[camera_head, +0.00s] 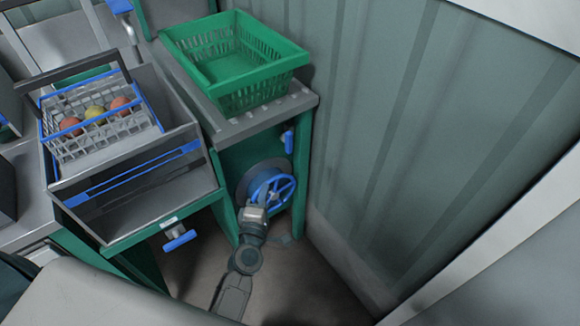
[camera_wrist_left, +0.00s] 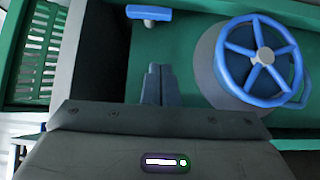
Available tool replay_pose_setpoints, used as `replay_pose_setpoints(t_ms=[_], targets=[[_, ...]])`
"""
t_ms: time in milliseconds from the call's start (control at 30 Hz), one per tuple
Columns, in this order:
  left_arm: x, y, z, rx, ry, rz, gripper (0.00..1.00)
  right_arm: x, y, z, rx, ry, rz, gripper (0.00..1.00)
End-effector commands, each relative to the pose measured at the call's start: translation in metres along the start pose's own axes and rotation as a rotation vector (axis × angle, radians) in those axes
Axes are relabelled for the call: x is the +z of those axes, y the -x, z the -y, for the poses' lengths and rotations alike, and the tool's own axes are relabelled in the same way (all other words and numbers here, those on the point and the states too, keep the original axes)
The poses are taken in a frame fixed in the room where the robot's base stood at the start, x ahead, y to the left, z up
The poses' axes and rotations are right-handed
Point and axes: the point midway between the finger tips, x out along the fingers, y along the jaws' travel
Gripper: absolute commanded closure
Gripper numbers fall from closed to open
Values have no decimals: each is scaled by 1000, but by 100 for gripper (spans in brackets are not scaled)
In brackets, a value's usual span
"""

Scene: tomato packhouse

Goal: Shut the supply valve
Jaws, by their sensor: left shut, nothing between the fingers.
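A blue five-spoked handwheel (camera_head: 275,190) sits on a round grey housing on the green panel under the bench end. It also shows at the right in the left wrist view (camera_wrist_left: 265,56). A small blue lever handle (camera_head: 288,142) is on the same panel, above and right of the wheel; the left wrist view shows it at the top (camera_wrist_left: 149,13). No label tells which is the supply valve. My left gripper (camera_head: 256,212) is just in front of the wheel's lower left in the head view. In the wrist view its fingers (camera_wrist_left: 159,72) are shut, empty and beside the wheel.
A green basket (camera_head: 285,65) stands on the bench above the panel. A wire basket (camera_head: 75,150) with several round fruits sits in a grey tray at left. A blue T-handle (camera_head: 180,240) projects below the tray. A ribbed wall (camera_head: 400,130) closes the right side.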

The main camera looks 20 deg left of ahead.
Motion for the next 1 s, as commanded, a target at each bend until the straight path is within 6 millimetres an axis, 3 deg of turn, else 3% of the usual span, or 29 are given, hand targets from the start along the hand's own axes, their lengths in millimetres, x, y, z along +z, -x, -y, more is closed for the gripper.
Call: replay_pose_setpoints(t_ms=[300,467,800,933,1000], targets=[[0,-1,-1,0,0,0,100,0,0,0,0,0,1,52],[0,-12,-3,2,0,1,100,6,-7,0,-1,-1,9,52],[0,-77,-3,2,-1,1,100,32,-42,0,-2,-5,26,52],[0,-102,-2,1,-3,0,100,35,-48,0,-2,-6,25,52],[9,-110,0,0,1,0,100,34,-47,0,-2,-6,23,52]])
